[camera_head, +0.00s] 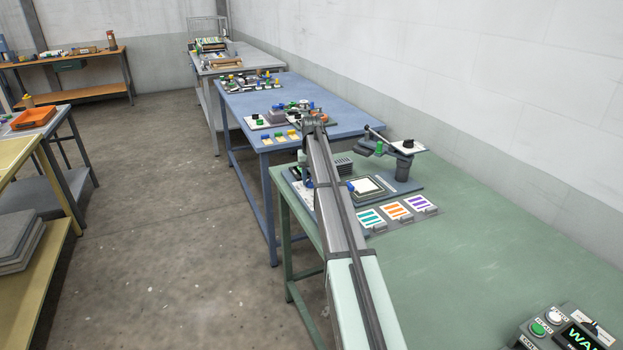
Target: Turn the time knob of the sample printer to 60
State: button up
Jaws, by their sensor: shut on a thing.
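My arm (336,225) reaches from the bottom middle up across the left part of the green table. Its far end (315,122) looks like a joint with dark parts, and I cannot make out gripper fingers there. My gripper is hidden, and so is what it touches. A machine with a grey base plate (405,185), a white square pad and a raised side arm stands behind my arm; it may be the sample printer. A light panel (298,190) shows in part left of my arm. I cannot make out the time knob or its setting.
Three cards with teal, orange and purple stripes (397,210) lie in front of the machine. A dark control box (572,335) with green and white buttons and a partly cut-off display is at bottom right. The green table (480,240) is clear between. A blue table (350,120) stands behind.

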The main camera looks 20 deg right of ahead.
aim_at(311, 180)
jog(key=m, duration=0.6)
jog(key=shift+m, duration=0.4)
dwell(0.3)
jog(key=o, duration=1.1)
jog(key=shift+c, duration=0.2)
notch_tip(311, 180, up, 14)
jog(key=shift+f, duration=0.1)
